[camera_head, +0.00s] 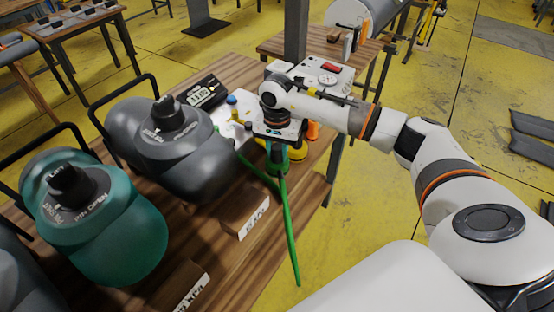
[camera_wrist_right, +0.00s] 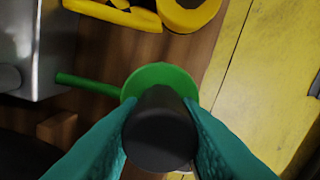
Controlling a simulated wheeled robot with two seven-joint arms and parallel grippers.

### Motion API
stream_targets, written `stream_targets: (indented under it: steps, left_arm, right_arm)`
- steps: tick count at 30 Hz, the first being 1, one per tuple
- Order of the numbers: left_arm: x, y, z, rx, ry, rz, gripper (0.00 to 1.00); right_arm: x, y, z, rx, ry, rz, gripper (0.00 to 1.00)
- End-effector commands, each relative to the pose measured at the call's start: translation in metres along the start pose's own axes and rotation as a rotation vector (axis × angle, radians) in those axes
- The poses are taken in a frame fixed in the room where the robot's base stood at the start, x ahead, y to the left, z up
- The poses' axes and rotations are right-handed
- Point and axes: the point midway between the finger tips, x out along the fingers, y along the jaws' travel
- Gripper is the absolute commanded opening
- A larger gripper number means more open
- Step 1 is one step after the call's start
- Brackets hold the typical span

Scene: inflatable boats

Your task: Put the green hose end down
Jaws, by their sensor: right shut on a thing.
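My right gripper (camera_head: 276,160) is over the right part of the wooden table (camera_head: 228,268). In the right wrist view its teal fingers (camera_wrist_right: 160,120) are shut on the green hose end, a dark round plug (camera_wrist_right: 160,138) with a wide green collar (camera_wrist_right: 158,74). The green hose (camera_head: 288,228) hangs from below the gripper toward the table's front edge. Another green stretch runs left toward the grey boat part. In the wrist view a green tube (camera_wrist_right: 88,84) leads left from the collar. Whether the hose end touches the table is unclear. My left gripper does not show.
A dark grey bag-like boat (camera_head: 168,150) and a teal one (camera_head: 105,225) stand at left. A labelled wooden block (camera_head: 243,215) lies near the hose. A white device (camera_head: 318,78) stands behind the gripper. Yellow items (camera_wrist_right: 190,14) lie close by. Yellow floor is right of the table.

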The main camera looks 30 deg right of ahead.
Motion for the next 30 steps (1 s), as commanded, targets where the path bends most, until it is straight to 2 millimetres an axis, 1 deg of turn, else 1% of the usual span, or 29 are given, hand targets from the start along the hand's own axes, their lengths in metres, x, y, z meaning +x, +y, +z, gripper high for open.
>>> stream_targets:
  steps: [8, 14, 15, 17, 18, 26, 30]
  left_arm:
    - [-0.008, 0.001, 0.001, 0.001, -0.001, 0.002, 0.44]
    - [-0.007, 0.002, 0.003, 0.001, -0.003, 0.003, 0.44]
    - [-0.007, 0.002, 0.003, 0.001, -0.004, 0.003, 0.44]
    - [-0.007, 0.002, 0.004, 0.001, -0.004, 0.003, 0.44]
    - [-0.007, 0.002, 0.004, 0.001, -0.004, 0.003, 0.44]
    - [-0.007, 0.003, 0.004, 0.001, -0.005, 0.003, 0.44]
    - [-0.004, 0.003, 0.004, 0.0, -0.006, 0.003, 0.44]
  right_arm:
    - [0.034, 0.0, -0.001, -0.001, 0.003, -0.001, 0.05]
    - [0.037, 0.0, 0.0, -0.002, 0.0, 0.001, 0.05]
    - [0.037, 0.0, -0.001, -0.002, 0.0, 0.0, 0.35]
    - [0.037, 0.0, -0.001, -0.002, 0.0, 0.0, 0.45]
    - [0.037, 0.0, -0.001, -0.002, 0.0, 0.0, 0.51]
    - [0.036, 0.0, -0.001, -0.002, 0.0, 0.0, 0.52]
    - [0.029, 0.001, 0.0, -0.003, -0.001, 0.002, 0.52]
